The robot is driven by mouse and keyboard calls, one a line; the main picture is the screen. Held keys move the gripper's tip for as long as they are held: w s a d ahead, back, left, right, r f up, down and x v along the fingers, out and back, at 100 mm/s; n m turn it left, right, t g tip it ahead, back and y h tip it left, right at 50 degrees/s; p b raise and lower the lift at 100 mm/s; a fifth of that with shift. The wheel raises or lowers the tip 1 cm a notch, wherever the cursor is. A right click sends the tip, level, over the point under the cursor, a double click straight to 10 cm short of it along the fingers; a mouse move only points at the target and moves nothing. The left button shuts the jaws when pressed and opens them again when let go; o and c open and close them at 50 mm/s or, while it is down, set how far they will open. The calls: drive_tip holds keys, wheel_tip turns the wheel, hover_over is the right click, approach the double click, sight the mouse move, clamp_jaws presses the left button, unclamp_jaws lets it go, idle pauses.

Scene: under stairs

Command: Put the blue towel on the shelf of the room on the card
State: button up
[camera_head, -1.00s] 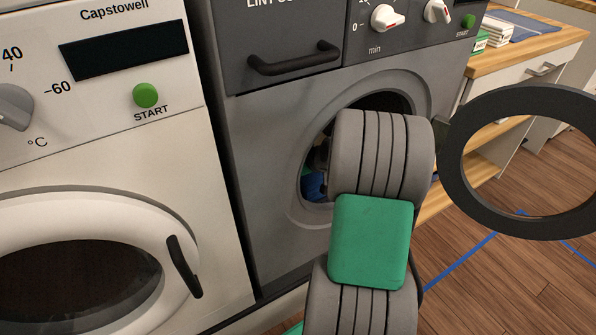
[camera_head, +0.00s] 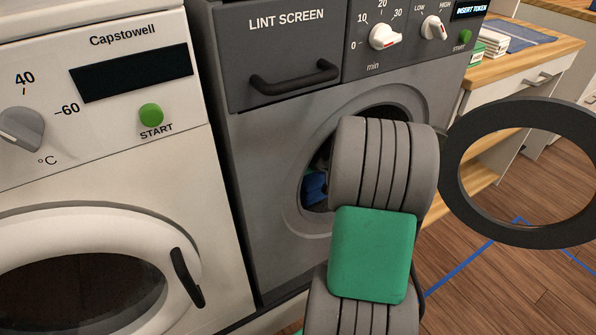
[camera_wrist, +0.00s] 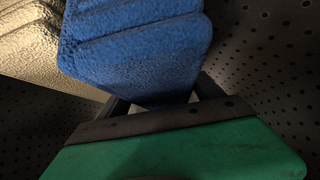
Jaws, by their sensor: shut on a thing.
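In the wrist view my gripper (camera_wrist: 165,106) is shut on the blue towel (camera_wrist: 140,50), a folded, textured cloth, inside the perforated drum. In the head view my arm reaches into the open grey dryer (camera_head: 262,160) and hides the gripper. A bit of blue cloth (camera_head: 314,187) shows in the dryer's opening, left of my arm. The shelf and the card cannot be made out with certainty in these views.
A beige cloth (camera_wrist: 40,45) lies beside the blue towel in the drum. The dryer's round door (camera_head: 455,185) stands open at the right. A white washer (camera_head: 90,160) is at the left. A wooden-topped counter (camera_head: 530,55) stands behind the door.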

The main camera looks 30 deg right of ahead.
drive_tip(key=s+d+r, duration=0.1)
drive_tip(key=r, duration=0.1)
drive_tip(key=s+d+r+p, duration=0.1)
drive_tip(key=r, duration=0.1)
drive_tip(key=s+d+r+p, duration=0.1)
drive_tip(key=r, duration=0.1)
drive_tip(key=shift+s+d+r, duration=0.15)
drive_tip(key=shift+s+d, duration=0.15)
drive_tip(key=shift+s, duration=0.1)
drive_tip(key=s+d+r+p, duration=0.2)
drive_tip(key=s+d+r, duration=0.1)
drive_tip(key=s+d, duration=0.2)
drive_tip(key=shift+s+d, duration=0.3)
drive_tip(key=shift+s, duration=0.45)
drive_tip(key=o, duration=1.1)
drive_tip(key=c, duration=1.6)
